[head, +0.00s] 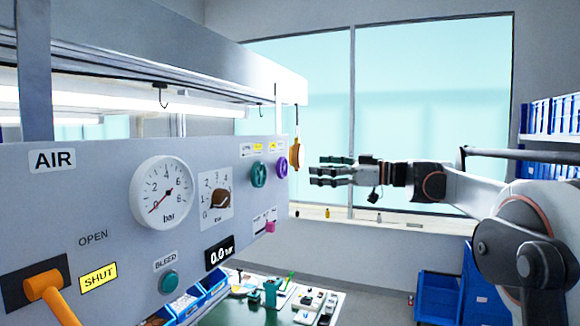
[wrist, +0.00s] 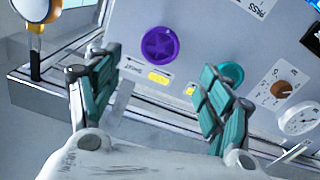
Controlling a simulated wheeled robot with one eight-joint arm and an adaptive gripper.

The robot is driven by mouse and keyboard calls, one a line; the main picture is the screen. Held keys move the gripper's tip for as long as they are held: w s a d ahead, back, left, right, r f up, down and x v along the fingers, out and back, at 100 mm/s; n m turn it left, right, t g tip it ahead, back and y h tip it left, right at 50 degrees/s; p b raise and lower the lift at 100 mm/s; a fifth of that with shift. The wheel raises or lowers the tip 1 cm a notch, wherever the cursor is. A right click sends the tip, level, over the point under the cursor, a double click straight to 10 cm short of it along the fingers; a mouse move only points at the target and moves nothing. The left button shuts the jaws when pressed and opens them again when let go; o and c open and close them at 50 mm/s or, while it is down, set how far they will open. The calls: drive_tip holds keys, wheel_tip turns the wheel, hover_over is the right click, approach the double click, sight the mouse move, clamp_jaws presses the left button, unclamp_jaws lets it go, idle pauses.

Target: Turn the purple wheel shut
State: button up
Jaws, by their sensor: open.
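The purple wheel (head: 281,168) is mounted near the right edge of the grey panel in the head view. In the wrist view the purple wheel (wrist: 160,45) shows whole, with spokes, ahead of and between my fingers. My gripper (head: 318,171) is open and empty, to the right of the panel in the head view. In the wrist view its teal-padded fingers (wrist: 160,95) are spread wide, apart from the wheel. A yellow label (wrist: 158,78) sits beside the wheel.
A teal wheel (head: 258,174) sits just left of the purple one; in the wrist view my right finger overlaps it. The panel (head: 110,190) also carries a gauge (head: 162,192), a brown knob (head: 220,199) and an orange lever (head: 48,292). An orange item (head: 295,152) hangs at the panel's right edge.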

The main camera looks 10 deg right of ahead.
sight(285, 168)
drive_tip(key=p+x, duration=0.1)
drive_tip(key=x, duration=0.9)
drive_tip(key=c, duration=1)
